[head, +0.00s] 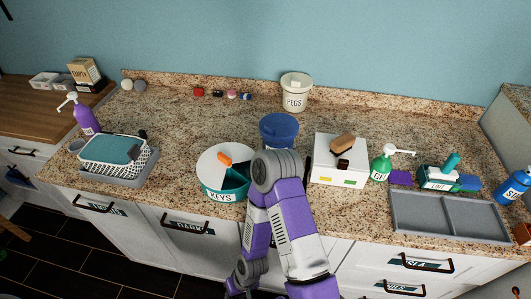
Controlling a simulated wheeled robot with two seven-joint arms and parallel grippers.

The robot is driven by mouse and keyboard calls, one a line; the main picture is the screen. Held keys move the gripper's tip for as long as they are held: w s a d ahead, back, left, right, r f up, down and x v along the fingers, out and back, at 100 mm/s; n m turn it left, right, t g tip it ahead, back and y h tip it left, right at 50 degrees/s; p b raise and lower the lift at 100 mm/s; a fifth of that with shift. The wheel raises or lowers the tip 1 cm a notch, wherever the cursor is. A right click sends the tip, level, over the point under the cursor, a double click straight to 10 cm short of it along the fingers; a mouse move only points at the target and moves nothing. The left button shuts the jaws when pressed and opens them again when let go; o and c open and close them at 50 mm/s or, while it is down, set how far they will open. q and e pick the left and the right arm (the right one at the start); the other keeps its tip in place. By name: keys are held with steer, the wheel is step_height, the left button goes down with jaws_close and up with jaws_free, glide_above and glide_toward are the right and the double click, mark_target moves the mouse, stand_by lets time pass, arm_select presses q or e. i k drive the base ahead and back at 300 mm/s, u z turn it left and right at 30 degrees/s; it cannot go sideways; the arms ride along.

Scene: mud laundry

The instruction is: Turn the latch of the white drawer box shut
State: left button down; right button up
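The white drawer box (325,163) stands on the granite counter, right of centre. Its front has a yellow patch (323,180) and a green patch (349,182) low down. A small dark brown block (343,164) sits at its front top edge, and a tan wooden piece (343,143) lies on top. I cannot tell whether the dark block is the latch, or how the latch is turned. A purple and grey arm of mine rises at bottom centre, left of the box. Neither gripper shows.
A round teal-and-white KEYS container (215,190) and a blue bucket (279,130) stand left of the box. A green pump bottle (382,165) stands close on its right, with a grey divided tray (447,216) farther right. The PEGS tub (295,95) is behind.

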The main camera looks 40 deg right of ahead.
mark_target(308, 158)
steer(key=u, duration=0.15)
steer(key=k, duration=0.85)
steer(key=z, duration=0.7)
steer(key=i, duration=0.5)
